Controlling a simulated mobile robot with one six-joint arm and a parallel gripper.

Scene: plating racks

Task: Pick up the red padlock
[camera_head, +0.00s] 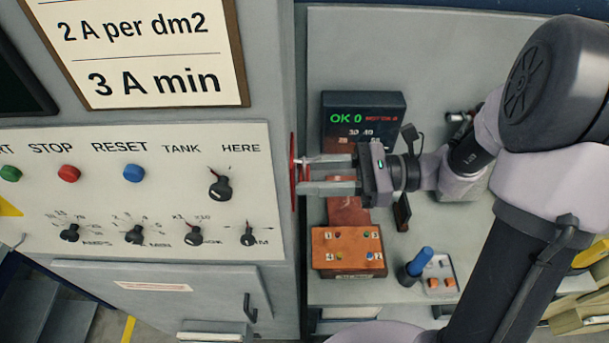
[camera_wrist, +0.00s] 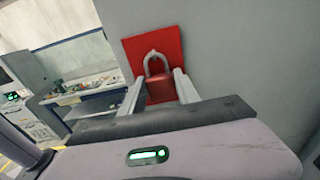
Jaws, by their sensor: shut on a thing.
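The red padlock (camera_wrist: 160,89) shows in the wrist view with its pale shackle up, hanging in front of a red square plate (camera_wrist: 133,50) on the grey cabinet side. The shackle top is at a small peg on the plate. My gripper (camera_wrist: 160,92) has its two fingers on either side of the padlock body and is shut on it. In the head view my gripper (camera_head: 302,176) reaches left to the red plate (camera_head: 293,172), which is seen nearly edge-on. The padlock is mostly hidden by the fingers there.
A grey control cabinet (camera_head: 140,262) with knobs and buttons stands at left. Below my gripper are an orange numbered box (camera_head: 348,248), a blue-handled tool (camera_head: 418,262) and a small tray (camera_head: 440,275). A dark display (camera_head: 363,118) reading OK 0 stands behind.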

